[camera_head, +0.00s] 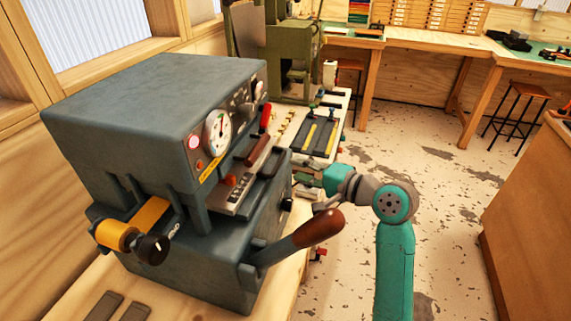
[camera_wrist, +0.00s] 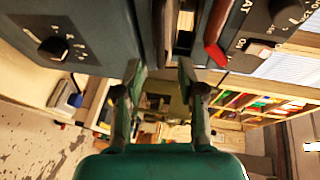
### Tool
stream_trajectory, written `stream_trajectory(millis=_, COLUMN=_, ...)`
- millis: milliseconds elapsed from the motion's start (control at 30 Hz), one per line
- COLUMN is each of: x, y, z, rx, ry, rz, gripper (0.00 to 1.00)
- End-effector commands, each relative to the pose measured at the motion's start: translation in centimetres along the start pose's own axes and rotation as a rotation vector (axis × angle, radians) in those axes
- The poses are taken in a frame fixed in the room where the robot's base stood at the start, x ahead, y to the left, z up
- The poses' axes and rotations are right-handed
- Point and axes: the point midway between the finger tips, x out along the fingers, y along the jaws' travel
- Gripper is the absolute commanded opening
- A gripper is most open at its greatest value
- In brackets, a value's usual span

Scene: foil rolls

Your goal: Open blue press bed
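The blue press (camera_head: 150,110) is a large blue-grey machine on the wooden bench at the left of the head view. Its upper box carries a dial and a control panel. A gap separates it from the lower body, where the bed would be; I cannot tell the bed's edges clearly. A lever with a brown grip (camera_head: 318,228) sticks out from the lower front. In the wrist view, my gripper (camera_wrist: 161,74) is open and empty, in front of the press.
The brown-gripped lever lies close to my arm. A yellow cylinder with a black knob (camera_head: 153,248) juts from the press's left side. A green machine (camera_head: 285,50) and dark trays (camera_head: 312,137) stand behind. Open floor (camera_head: 440,170) lies to the right, bounded by a wooden cabinet (camera_head: 535,220).

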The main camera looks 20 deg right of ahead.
Motion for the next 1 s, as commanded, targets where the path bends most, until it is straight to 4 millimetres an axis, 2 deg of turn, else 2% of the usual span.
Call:
stream_trajectory(millis=100, x=2.2, y=0.0, z=0.1, rx=0.000, ry=-0.003, rz=0.001, gripper=0.39)
stream_trajectory(millis=300, x=4.5, y=0.0, z=0.0, rx=-0.001, ry=-0.001, rz=0.001, gripper=0.39)
stream_trajectory(millis=500, x=5.4, y=0.1, z=0.0, rx=0.000, ry=0.000, rz=0.000, gripper=0.39)
stream_trajectory(millis=733, x=5.4, y=0.1, z=0.0, rx=-0.001, ry=0.001, rz=0.000, gripper=0.39)
stream_trajectory(millis=767, x=5.4, y=0.1, z=0.0, rx=-0.001, ry=0.001, rz=0.000, gripper=0.34)
stream_trajectory(millis=900, x=5.4, y=0.1, z=0.0, rx=0.000, ry=0.001, rz=0.001, gripper=0.00)
stream_trajectory(millis=1000, x=5.4, y=0.1, z=0.0, rx=0.000, ry=0.001, rz=0.001, gripper=0.00)
